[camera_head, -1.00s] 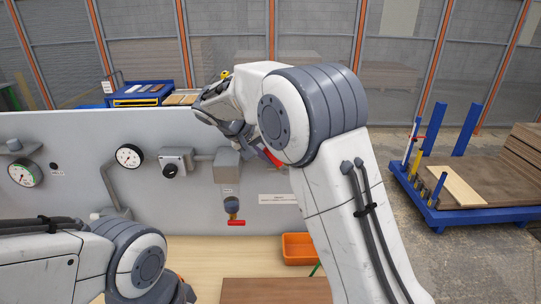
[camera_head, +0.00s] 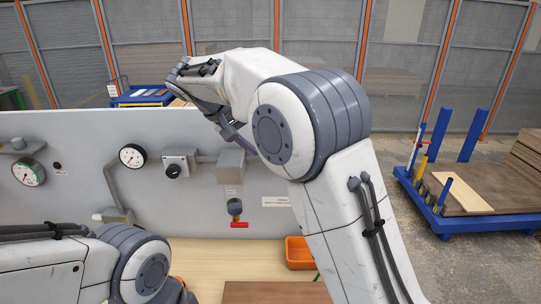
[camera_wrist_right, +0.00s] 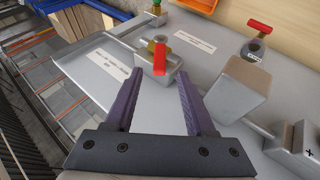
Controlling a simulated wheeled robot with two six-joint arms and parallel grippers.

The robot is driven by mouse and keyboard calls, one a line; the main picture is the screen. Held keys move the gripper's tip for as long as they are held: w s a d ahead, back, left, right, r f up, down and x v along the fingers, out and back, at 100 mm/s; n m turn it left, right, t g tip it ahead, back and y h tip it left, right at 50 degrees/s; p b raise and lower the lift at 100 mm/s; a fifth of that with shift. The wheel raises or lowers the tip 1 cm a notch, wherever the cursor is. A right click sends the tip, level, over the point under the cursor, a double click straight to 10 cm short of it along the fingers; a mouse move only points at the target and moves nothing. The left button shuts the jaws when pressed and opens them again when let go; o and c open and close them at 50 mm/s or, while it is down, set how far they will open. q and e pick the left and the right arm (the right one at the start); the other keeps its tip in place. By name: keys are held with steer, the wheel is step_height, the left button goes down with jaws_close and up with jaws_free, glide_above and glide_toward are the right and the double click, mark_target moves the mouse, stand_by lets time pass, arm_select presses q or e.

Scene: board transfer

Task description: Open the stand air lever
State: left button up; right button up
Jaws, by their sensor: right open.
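A red lever (camera_wrist_right: 159,58) on a brass valve with a grey block sits on the grey panel in the right wrist view. My right gripper (camera_wrist_right: 157,78) is open, its two purple fingers on either side of this lever's line. The lever shows between and just past the fingertips; I cannot tell the remaining gap. A second valve with a red handle (camera_wrist_right: 260,26) stands farther right; a red-handled valve hangs low on the panel in the head view (camera_head: 239,225). Label text is too small to read. My left gripper is out of view.
The grey panel (camera_head: 75,145) carries gauges (camera_head: 132,156), a black knob (camera_head: 174,170) and a grey box (camera_head: 231,166). An orange bin (camera_head: 299,252) and a brown board (camera_head: 262,293) lie on the wooden bench below. A blue cart (camera_head: 455,220) with boards stands at right.

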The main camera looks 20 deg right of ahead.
steer(key=shift+v, duration=1.6)
steer(key=shift+d+f, duration=0.15)
steer(key=shift+d, duration=0.1)
steer(key=c, duration=0.7)
steer(key=d+f+g+y, duration=0.1)
steer(key=d, duration=0.1)
steer(key=s+d+f+g+y, duration=0.1)
steer(key=d+f+y, duration=0.1)
steer(key=d+f+m+g+y, duration=0.1)
steer(key=d+g, duration=0.1)
steer(key=shift+s+d+f+y, duration=0.2)
steer(key=shift+s+d+y, duration=0.1)
steer(key=shift+s, duration=0.1)
jaws_close()
steer(key=d+r+t+y+p, duration=0.2)
steer(key=d+r+t+y, duration=0.35)
steer(key=d+y, duration=0.85)
steer(key=w+a+f+p, duration=0.1)
steer(key=a+f, duration=0.2)
steer(key=a, duration=0.2)
steer(key=w+a+f+g+p, duration=0.1)
steer(key=w+a+f+p, duration=0.1)
steer(key=a, duration=0.4)
steer(key=shift+f, duration=0.7)
